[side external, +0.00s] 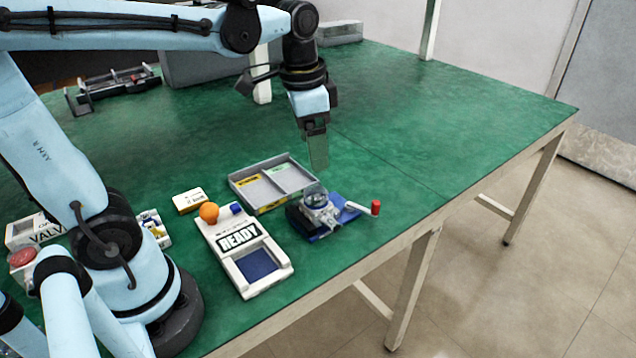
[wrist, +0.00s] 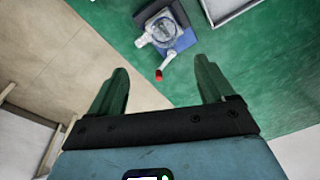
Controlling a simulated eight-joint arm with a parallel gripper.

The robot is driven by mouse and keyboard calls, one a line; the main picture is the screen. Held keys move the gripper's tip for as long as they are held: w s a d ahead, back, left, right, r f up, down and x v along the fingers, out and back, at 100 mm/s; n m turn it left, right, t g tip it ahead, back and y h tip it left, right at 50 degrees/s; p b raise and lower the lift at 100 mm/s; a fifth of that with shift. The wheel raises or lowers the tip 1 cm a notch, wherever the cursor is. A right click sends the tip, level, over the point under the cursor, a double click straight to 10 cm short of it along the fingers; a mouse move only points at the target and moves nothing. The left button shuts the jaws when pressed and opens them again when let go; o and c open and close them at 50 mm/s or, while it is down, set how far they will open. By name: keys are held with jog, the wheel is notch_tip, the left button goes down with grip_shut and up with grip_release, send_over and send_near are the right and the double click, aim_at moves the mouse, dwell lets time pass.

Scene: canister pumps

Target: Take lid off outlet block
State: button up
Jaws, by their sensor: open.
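The pump unit (side external: 322,214) stands near the table's front edge, with a dark block on its left and a blue base. A clear domed lid (side external: 315,193) sits on top of its pale outlet block. A white crank arm with a red knob (side external: 375,207) reaches out to its right. In the wrist view the clear lid (wrist: 162,29) shows at the top, with the red knob (wrist: 158,75) between the fingers in the picture. My gripper (side external: 318,155) is open and empty, pointing down above the table behind the pump. Its two green fingers (wrist: 162,72) are spread.
A grey tray (side external: 238,188) with yellow and green labels lies behind the pump. A white READY board (side external: 226,268) with an orange ball (side external: 208,212) and a blue square lies to its left. The right part of the green table (side external: 470,125) is clear.

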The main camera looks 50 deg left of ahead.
jog(key=w+m+g, duration=0.1)
jog(key=g, duration=0.1)
send_over(318, 190)
jog(key=f, duration=0.6)
jog(key=shift+s+d+f, duration=0.15)
jog(key=shift+s+d, duration=0.1)
jog(key=shift+s, duration=0.15)
jog(key=f, duration=0.4)
jog(key=shift+w+a, duration=0.2)
jog(key=shift+w, duration=0.2)
jog(key=shift+f, duration=0.6)
jog(key=c, duration=1.1)
